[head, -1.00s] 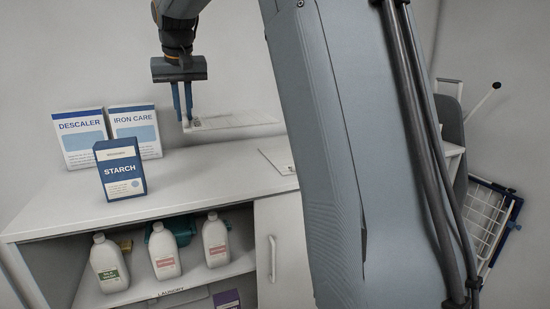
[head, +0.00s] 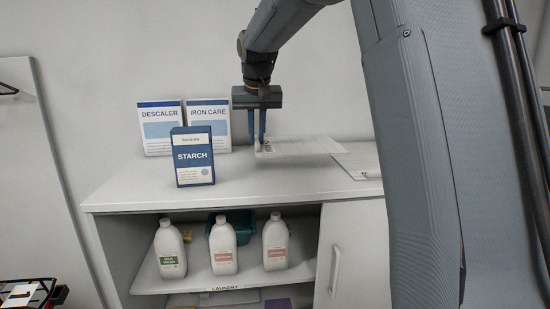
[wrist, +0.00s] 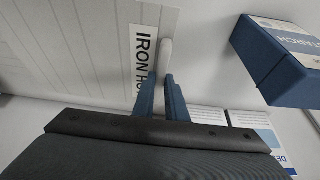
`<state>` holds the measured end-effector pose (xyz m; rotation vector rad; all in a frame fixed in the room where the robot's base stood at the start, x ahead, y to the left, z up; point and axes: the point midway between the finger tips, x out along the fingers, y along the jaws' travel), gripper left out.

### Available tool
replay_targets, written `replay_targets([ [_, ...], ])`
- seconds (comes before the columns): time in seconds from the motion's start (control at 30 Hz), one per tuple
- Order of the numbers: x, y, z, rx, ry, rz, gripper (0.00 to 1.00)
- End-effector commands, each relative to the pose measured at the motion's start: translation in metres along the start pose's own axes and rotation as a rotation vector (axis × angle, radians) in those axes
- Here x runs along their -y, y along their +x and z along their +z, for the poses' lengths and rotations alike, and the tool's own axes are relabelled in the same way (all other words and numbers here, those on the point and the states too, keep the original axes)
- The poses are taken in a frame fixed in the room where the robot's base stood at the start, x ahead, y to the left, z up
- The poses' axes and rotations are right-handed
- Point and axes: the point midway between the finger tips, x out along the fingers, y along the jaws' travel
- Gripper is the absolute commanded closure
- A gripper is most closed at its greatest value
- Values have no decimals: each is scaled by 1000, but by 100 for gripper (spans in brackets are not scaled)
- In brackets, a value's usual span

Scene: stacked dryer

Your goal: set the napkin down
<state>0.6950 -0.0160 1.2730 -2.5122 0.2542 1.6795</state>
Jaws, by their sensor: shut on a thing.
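The napkin (head: 305,146) is a flat, white, faintly striped piece in the head view, held level above the counter. In the wrist view the napkin (wrist: 75,45) fills the upper left, with a label reading "IRON HO", partly hidden by a finger. My gripper (head: 260,145) points down and is shut on the napkin's left edge. In the wrist view my gripper (wrist: 162,82) has its blue fingers close together at that edge. I cannot tell exactly how large the gap to the counter is.
The white counter (head: 240,187) carries a blue STARCH box (head: 193,160) left of my gripper, with the DESCALER (head: 160,128) and IRON CARE (head: 209,116) boxes behind. A flat pale sheet (head: 362,165) lies to the right. Bottles (head: 222,247) stand on the shelf below.

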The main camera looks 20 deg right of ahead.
Motion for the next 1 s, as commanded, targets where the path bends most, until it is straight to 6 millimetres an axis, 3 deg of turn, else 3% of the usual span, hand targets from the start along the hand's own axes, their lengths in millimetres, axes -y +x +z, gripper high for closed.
replay_targets([
  [0.53, 0, 62, 27, 2, -1, 1, 100],
  [0.97, 0, 70, 29, 0, 0, 0, 100],
  [1.0, 0, 70, 29, -1, 0, 0, 83],
])
